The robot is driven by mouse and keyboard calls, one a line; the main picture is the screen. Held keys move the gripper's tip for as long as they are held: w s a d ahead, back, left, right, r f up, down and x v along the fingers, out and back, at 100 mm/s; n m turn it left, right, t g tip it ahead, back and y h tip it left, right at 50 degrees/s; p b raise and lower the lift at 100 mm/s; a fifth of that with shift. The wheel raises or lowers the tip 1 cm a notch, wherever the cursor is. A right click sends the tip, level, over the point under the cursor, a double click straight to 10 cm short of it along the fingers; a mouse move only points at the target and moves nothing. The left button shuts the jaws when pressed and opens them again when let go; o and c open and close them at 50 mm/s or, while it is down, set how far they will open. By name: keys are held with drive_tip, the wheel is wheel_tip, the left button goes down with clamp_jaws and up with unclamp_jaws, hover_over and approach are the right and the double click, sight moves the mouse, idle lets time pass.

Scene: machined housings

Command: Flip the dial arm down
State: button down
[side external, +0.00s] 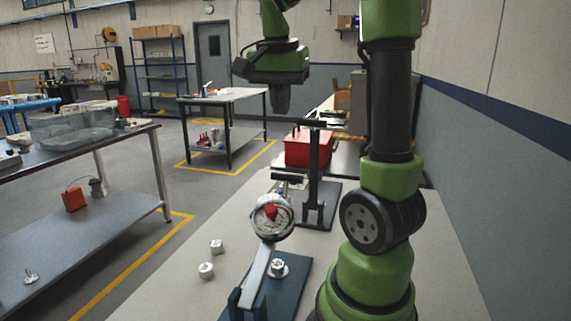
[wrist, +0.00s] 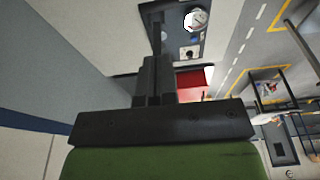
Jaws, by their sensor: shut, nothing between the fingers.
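A dial gauge (side external: 271,215) with a round white face and a red centre is carried at the upper end of a pale dial arm (side external: 258,272). The arm slants up from a dark blue base plate (side external: 290,295), so the gauge stands above the plate. A small silver housing (side external: 278,267) sits on the plate beside the arm. My gripper (side external: 281,110) points down, shut and empty, above and apart from the gauge. In the wrist view my gripper (wrist: 158,62) shows with the dial gauge (wrist: 195,19) beyond it to the upper right.
Two loose silver housings (side external: 206,270) lie on the bench left of the plate. A black T-topped stand (side external: 317,180) rises behind the gauge, near my gripper. A red bin (side external: 308,150) stands farther back. The pale bench top (side external: 185,295) is clear at the front left.

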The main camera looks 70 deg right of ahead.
sight(286, 175)
drive_tip(key=x, duration=1.3)
drive_tip(key=shift+f, duration=0.2)
